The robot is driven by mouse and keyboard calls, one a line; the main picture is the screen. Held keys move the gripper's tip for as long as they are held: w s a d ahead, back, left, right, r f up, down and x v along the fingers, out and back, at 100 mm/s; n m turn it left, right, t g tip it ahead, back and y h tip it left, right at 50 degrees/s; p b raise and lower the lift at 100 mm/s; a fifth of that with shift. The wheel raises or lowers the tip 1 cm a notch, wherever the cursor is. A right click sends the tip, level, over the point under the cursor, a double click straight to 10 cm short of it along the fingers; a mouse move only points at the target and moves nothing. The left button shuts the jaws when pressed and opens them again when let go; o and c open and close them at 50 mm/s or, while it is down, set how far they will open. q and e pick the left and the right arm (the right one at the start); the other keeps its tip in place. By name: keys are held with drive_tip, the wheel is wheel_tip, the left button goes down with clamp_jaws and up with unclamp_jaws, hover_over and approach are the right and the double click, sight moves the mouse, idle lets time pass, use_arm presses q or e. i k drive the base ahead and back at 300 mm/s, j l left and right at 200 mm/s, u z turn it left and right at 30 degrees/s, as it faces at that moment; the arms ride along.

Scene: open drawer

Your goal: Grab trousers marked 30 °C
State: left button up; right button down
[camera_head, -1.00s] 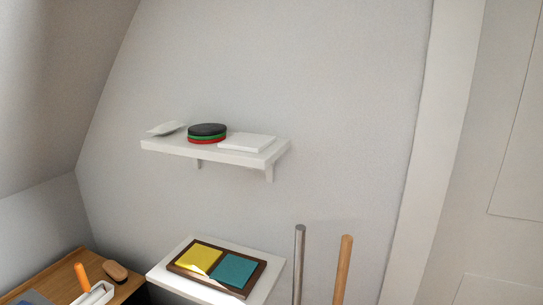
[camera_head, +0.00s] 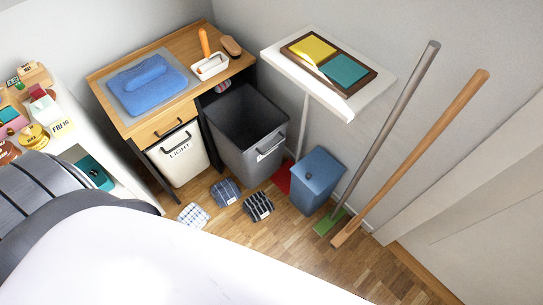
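Several folded cloth items are in view, and I cannot tell which are trousers; no 30 °C mark is readable. On the floor lie a white-and-blue checked cloth (camera_head: 193,215), a blue checked cloth (camera_head: 226,192) and a black-and-white striped cloth (camera_head: 258,206). The last two seem to carry small pale tags, too small to read. A blue folded cloth (camera_head: 145,88) lies on a grey mat on the wooden table (camera_head: 112,78). Neither of my grippers is in view.
A white bin marked LIGHT (camera_head: 178,158) stands under a drawer (camera_head: 163,125). Beside it are an open dark grey bin (camera_head: 246,145) and a blue bin (camera_head: 318,183). Two long handles (camera_head: 385,135) lean at the right. A cluttered white shelf (camera_head: 72,135) stands left.

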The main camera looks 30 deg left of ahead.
sight(225, 192)
drive_tip(key=u, duration=1.45)
drive_tip(key=i+j+z, duration=0.1)
drive_tip(key=j+z, duration=0.15)
drive_tip(key=j, duration=0.1)
